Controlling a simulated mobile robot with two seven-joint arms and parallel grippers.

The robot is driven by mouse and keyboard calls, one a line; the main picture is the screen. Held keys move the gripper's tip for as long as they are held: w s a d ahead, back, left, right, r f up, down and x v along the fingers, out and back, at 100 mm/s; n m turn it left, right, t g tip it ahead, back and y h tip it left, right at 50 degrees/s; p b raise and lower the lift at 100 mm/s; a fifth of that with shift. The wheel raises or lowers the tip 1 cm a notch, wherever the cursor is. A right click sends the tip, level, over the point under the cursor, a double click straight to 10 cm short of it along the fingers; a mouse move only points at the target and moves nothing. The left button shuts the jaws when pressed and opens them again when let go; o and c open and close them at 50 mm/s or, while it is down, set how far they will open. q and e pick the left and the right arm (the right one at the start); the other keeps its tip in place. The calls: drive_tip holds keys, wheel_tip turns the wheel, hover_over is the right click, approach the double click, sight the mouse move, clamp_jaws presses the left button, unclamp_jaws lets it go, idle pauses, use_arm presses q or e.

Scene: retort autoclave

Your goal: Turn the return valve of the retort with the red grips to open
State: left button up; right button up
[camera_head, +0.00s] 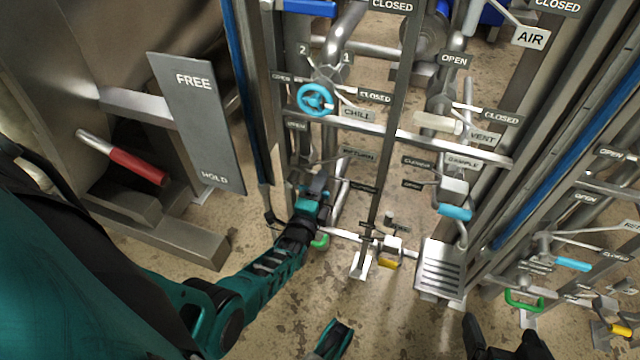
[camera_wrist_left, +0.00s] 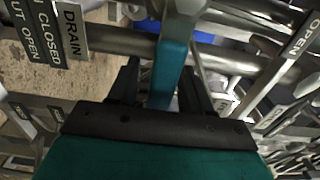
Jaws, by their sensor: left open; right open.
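A lever with a red grip (camera_head: 138,167) is at the left in the head view, beside a FREE/HOLD plate (camera_head: 196,120). My left gripper (camera_head: 318,186) reaches in among the pipes below the CHILL handwheel (camera_head: 315,99). In the left wrist view, my left gripper (camera_wrist_left: 160,85) is open, with a blue handle (camera_wrist_left: 171,62) between its fingers; I cannot tell whether they touch it. The label on this handle's valve is not readable, so I cannot confirm it is the return valve. My right gripper (camera_head: 503,338) is open and empty at the bottom right.
A grey upright and pipes crowd the space around my left gripper. A DRAIN plate (camera_wrist_left: 72,29) and an OPEN plate (camera_wrist_left: 302,37) flank it. Further right are a SAMPLE valve with a blue grip (camera_head: 455,212) and a grey step plate (camera_head: 440,268). Floor shows at the bottom middle.

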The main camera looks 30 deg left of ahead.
use_arm(q)
clamp_jaws()
idle(0.4)
